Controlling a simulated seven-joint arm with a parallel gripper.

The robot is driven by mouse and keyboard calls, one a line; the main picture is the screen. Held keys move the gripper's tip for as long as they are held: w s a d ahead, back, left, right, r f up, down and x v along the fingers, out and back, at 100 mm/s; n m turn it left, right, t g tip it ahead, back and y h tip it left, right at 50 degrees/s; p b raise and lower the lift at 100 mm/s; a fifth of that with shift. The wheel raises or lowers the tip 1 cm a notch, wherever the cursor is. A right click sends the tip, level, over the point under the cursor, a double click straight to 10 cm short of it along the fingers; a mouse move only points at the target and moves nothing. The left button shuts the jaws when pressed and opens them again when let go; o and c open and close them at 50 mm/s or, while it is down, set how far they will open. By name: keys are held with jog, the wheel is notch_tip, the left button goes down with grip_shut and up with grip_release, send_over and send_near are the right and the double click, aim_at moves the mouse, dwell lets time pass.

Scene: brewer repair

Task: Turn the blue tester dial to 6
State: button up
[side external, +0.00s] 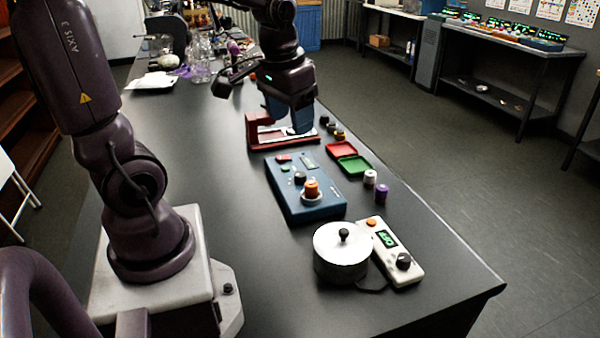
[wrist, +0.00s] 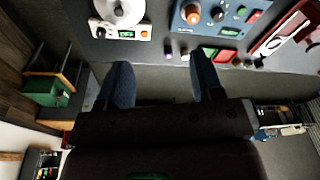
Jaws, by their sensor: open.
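The blue tester (side external: 285,203) lies on the black table, in the middle of the side view. On its top are a black dial (side external: 300,178), an orange knob (side external: 311,187), a red button and a small display. The dial's setting is too small to read. The tester also shows at the top of the wrist view (wrist: 206,27), with its black dial (wrist: 217,14) and orange knob (wrist: 190,13). My gripper (side external: 290,118) is above the red frame behind the tester, apart from the dial. In the wrist view my gripper (wrist: 160,78) has its fingers wide apart and empty.
A red frame (side external: 256,130) stands behind the tester. Red and green trays (side external: 355,166) and small capped cylinders (side external: 381,193) lie to its right. A round silver pot (side external: 341,255) and a white handheld meter (side external: 400,268) stand in front. The table's left side is clear.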

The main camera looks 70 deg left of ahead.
jog(key=w+a+f+n+g, duration=0.2)
jog(key=w+a+f, duration=0.15)
jog(key=a, duration=0.35)
jog(key=n+h, duration=0.1)
send_near(300, 173)
notch_tip(300, 173, down, 9)
jog(key=shift+s+d+f, duration=0.1)
jog(key=shift+s+f, duration=0.05)
jog(key=shift+f, duration=0.1)
jog(key=shift+t+h, duration=0.3)
jog(key=c, duration=0.9)
